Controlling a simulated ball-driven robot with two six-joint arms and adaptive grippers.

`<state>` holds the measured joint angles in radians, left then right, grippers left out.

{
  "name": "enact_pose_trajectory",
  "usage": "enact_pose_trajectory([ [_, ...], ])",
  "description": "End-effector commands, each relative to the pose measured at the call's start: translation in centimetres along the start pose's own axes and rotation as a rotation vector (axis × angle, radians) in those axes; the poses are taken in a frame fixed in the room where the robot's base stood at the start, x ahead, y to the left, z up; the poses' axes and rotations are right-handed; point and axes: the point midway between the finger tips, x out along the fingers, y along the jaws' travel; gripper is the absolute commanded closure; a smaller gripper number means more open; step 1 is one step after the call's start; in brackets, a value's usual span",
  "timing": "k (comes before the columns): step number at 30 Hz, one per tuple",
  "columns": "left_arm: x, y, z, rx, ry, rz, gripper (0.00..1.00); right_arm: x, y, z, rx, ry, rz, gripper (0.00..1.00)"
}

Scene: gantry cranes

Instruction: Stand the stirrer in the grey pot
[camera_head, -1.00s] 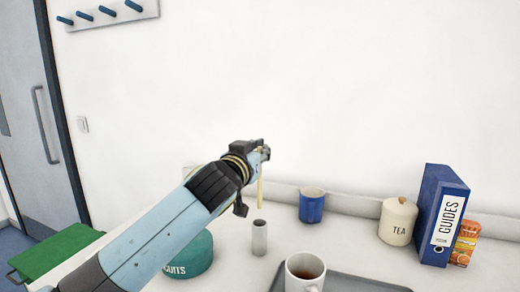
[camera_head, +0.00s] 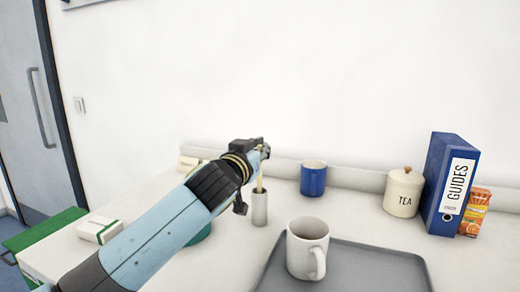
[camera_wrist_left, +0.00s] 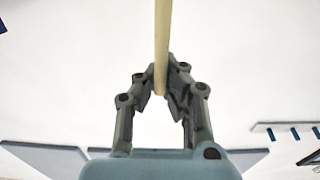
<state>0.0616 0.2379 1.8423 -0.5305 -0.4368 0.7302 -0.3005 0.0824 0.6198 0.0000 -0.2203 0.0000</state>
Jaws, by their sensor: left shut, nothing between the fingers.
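The stirrer (camera_head: 260,182) is a thin, pale wooden stick, upright by my left gripper's fingers. Its lower end meets the mouth of the small grey pot (camera_head: 260,210); how deep it goes inside I cannot tell. My left gripper (camera_head: 263,152) is above the pot, its fingers closed together, partly hidden by its own wrist. In the left wrist view the fingertips (camera_wrist_left: 168,75) are together and the stirrer (camera_wrist_left: 162,35) runs past them, its near end showing. My right gripper is not in view.
A white mug (camera_head: 306,250) stands on a grey tray (camera_head: 375,265) to the right. A blue mug (camera_head: 313,180), tea canister (camera_head: 403,193), blue binder (camera_head: 448,185) and orange carton (camera_head: 474,213) stand behind. A white-and-green box (camera_head: 100,230) lies left. A green tin is mostly hidden by my arm.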

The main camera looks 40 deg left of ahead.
Motion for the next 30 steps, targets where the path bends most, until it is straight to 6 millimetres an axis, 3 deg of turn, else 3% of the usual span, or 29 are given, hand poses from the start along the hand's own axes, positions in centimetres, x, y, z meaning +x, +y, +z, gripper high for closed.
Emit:
enact_pose_trajectory([
  [12,0.01,0.0,0.53,0.0,0.001,0.0,1.0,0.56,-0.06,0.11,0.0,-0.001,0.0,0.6],
  [20,0.01,0.0,0.56,0.0,0.001,0.0,0.67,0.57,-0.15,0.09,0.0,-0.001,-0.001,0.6],
  [30,-0.59,0.0,0.67,0.001,-0.001,0.0,0.67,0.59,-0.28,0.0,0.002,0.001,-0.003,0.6],
])
